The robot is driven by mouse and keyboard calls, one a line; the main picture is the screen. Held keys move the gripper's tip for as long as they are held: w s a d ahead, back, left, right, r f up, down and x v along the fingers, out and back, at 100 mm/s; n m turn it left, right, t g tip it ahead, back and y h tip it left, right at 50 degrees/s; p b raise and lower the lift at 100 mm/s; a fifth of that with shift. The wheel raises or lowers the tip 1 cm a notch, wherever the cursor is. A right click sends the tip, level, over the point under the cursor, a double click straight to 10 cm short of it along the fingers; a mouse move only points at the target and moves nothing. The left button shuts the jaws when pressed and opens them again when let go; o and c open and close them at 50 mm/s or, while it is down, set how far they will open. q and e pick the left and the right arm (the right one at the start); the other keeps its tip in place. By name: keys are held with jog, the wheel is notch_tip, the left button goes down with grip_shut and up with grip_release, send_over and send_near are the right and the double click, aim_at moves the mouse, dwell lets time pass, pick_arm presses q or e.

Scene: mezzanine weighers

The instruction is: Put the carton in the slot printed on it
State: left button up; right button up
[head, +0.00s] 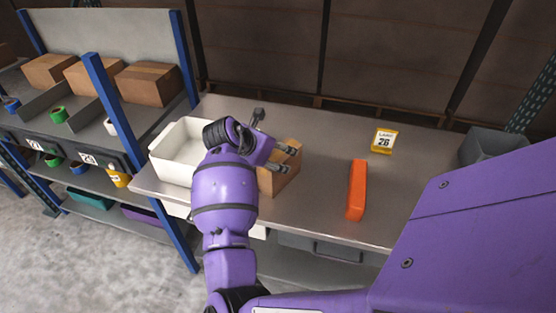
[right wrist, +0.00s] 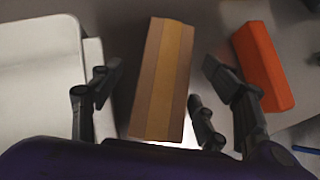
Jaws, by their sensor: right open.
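A brown carton (head: 285,177) stands on the steel bench, partly hidden behind my right gripper (head: 275,133). In the right wrist view the carton (right wrist: 160,85) has a paler tape strip along its top, and no printed number shows on the faces I see. My right gripper is open, with its fingers on either side of the carton in that view; I cannot tell whether they touch it. Shelf slots at the left carry number labels, one at the lower shelf edge (head: 88,159), too small to read surely. My left gripper is not in view.
A white tray (head: 170,170) sits left of the carton. An orange block (head: 357,188), a yellow sign reading 26 (head: 384,141) and a grey bin (head: 487,146) are to the right. Several cartons (head: 147,84) fill the upper shelf, beside blue posts. Bench between carton and orange block is clear.

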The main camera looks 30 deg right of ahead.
jog(key=x, duration=0.7)
jog(key=shift+s+d+b, duration=0.1)
jog(key=shift+s+b, duration=0.2)
jog(key=shift+b, duration=0.05)
jog(key=shift+r, duration=0.2)
jog(key=c, duration=1.7)
jog(key=shift+o, duration=0.2)
